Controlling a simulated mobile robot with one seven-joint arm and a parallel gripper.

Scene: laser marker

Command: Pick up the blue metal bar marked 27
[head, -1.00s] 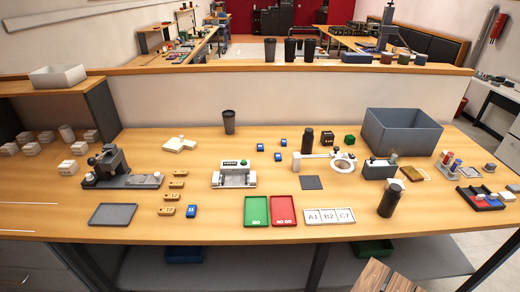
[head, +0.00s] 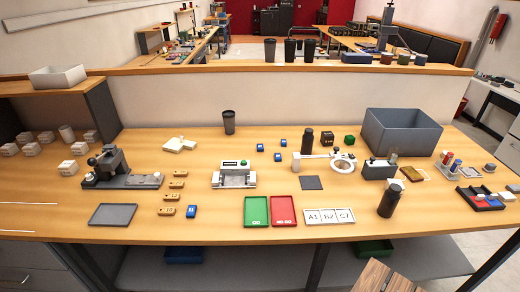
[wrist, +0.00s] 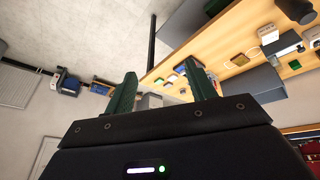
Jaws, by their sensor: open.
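Several small blue bars with white labels lie on the wooden table in the head view. One blue bar (head: 191,211) lies at the front, just right of a row of tan numbered bars. Three more lie further back: a left one (head: 260,147), a near one (head: 278,157) and a far one (head: 283,143). Their numbers are too small to read, so I cannot tell which is marked 27. My gripper (wrist: 160,88) shows only in the wrist view, with its two green fingers apart and nothing between them. It is away from the bars, with the table seen tilted beyond it.
A grey marking device (head: 233,175) stands near the blue bars. Green (head: 256,211) and red (head: 284,211) trays lie at the front. A dark cup (head: 229,121), a black bottle (head: 307,140) and a large grey bin (head: 402,133) stand further back. Bare wood surrounds the front blue bar's right side.

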